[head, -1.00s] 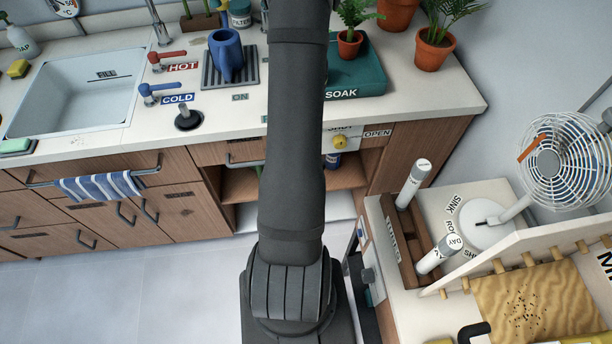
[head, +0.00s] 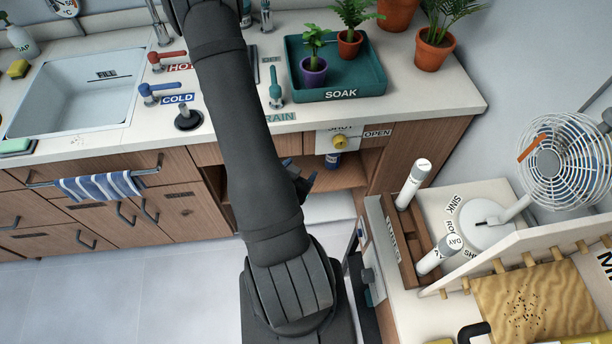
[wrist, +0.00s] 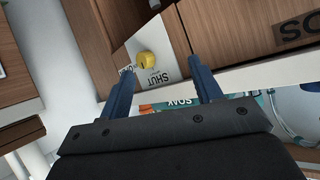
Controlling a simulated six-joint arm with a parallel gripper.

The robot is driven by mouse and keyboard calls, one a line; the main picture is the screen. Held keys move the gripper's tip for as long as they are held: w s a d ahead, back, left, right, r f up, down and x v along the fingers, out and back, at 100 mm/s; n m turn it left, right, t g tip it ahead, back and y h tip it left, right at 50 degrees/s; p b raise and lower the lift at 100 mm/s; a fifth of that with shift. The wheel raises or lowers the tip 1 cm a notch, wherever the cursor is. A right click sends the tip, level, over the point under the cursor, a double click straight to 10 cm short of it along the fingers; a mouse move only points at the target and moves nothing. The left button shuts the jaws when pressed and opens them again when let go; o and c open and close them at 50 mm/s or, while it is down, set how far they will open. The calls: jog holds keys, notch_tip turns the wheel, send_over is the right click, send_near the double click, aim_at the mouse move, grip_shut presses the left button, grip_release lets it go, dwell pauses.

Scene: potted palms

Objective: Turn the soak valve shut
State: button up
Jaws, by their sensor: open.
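The soak valve is a yellow knob (head: 340,141) on a white plate on the counter's front face, below the teal SOAK tray (head: 365,92). A SHUT label is above it and an OPEN label (head: 378,133) is to its right. I cannot tell which way the knob points. My gripper (head: 300,172) has blue fingers and is left of and below the knob in the head view, partly hidden by my arm. In the wrist view the knob (wrist: 147,60) shows between the open, empty fingers (wrist: 161,62), apart from them.
Two potted palms, one in a purple pot (head: 313,74), stand in the tray. A teal lever (head: 276,95) stands by the DRAIN label. A wooden rack with white cylinders (head: 410,188) stands to the right.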

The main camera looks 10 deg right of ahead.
jog(key=shift+s+d+r+h, duration=0.25)
jog(key=shift+s+r+h, duration=0.1)
jog(key=shift+s+h, duration=0.15)
jog(key=shift+s+d+r+h, duration=0.2)
jog(key=shift+s+r+h, duration=0.1)
jog(key=shift+s+h, duration=0.25)
jog(key=shift+s+d+r+h, duration=0.25)
jog(key=shift+s+r+h, duration=0.1)
jog(key=shift+s, duration=0.3)
jog(key=w+a+f+n+y, duration=0.1)
jog(key=w+a+f+y, duration=0.1)
jog(key=w+y, duration=0.5)
jog(key=shift+w+n, duration=0.4)
jog(key=shift+w, duration=0.15)
jog(key=shift+a, duration=0.1)
